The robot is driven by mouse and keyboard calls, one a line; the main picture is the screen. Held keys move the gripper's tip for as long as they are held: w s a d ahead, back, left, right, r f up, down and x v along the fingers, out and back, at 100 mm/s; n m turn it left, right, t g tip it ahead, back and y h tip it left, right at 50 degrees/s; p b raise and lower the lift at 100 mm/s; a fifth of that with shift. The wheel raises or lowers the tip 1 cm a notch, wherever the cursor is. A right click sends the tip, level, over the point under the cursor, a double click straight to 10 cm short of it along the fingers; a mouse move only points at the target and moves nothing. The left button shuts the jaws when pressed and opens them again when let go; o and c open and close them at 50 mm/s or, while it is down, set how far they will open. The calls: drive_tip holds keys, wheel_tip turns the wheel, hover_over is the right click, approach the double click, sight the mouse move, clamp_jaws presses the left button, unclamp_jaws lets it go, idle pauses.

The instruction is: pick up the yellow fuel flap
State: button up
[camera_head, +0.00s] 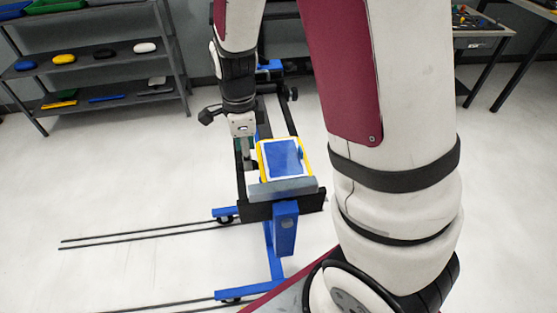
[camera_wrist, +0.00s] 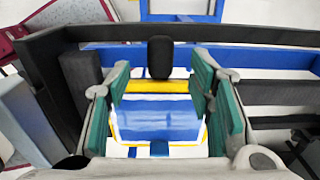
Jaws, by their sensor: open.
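The yellow fuel flap (camera_head: 261,159) lies tilted on a stand, with a blue sheet with white edges (camera_head: 282,157) covering most of its face. Its yellow edge (camera_wrist: 158,87) shows as a band in the wrist view, above the blue sheet (camera_wrist: 158,120). My gripper (camera_head: 246,152) is at the left side of the flap in the head view. In the wrist view my gripper (camera_wrist: 161,82) is open, with its green-padded fingers to either side of the flap's picture. It holds nothing, and I cannot tell how far the fingertips are from the flap.
The flap's stand has dark rails and a blue frame (camera_head: 285,228) on wheels. A dark upright peg (camera_wrist: 160,57) stands just beyond the flap. A grey shelf (camera_head: 85,74) with several coloured pieces is at the back left. A work table (camera_head: 478,33) is at the back right.

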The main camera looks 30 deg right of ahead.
drive_tip(key=shift+f, duration=1.55)
drive_tip(key=shift+c, duration=0.3)
clamp_jaws()
drive_tip(key=shift+r, duration=0.1)
